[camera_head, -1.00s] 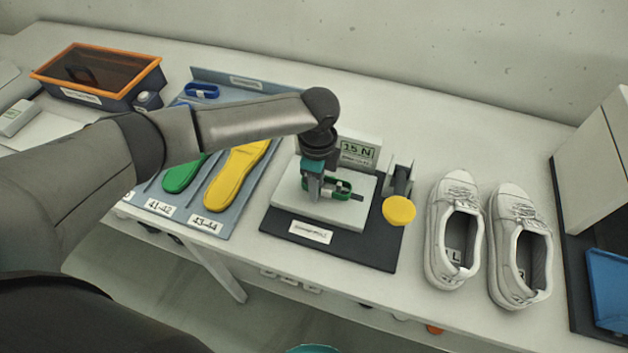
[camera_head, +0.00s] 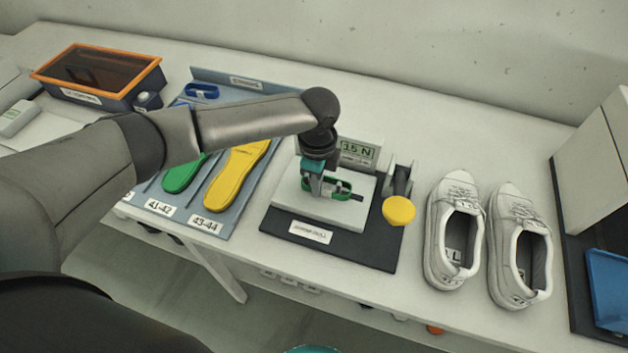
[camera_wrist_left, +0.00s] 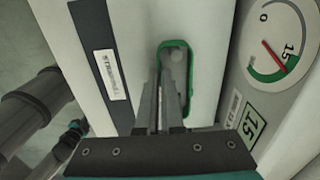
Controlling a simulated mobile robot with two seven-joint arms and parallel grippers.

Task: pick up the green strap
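The green strap (camera_head: 341,184) is a small loop on the white block of the tester on the table. It also shows in the left wrist view (camera_wrist_left: 189,72), around a grey peg. My left gripper (camera_head: 314,192) is down at the strap's left part in the head view. In the left wrist view its fingers (camera_wrist_left: 164,92) are close together and overlap one side of the loop. Whether they are closed on the band cannot be told. The fingers hide part of the strap.
The tester's display (camera_head: 358,150) stands just behind the strap. A yellow knob (camera_head: 398,211) is to its right. White shoes (camera_head: 447,262) stand further right. A yellow insole (camera_head: 236,178) lies on a grey-blue board to the left. An orange-rimmed box (camera_head: 118,100) is at the back left.

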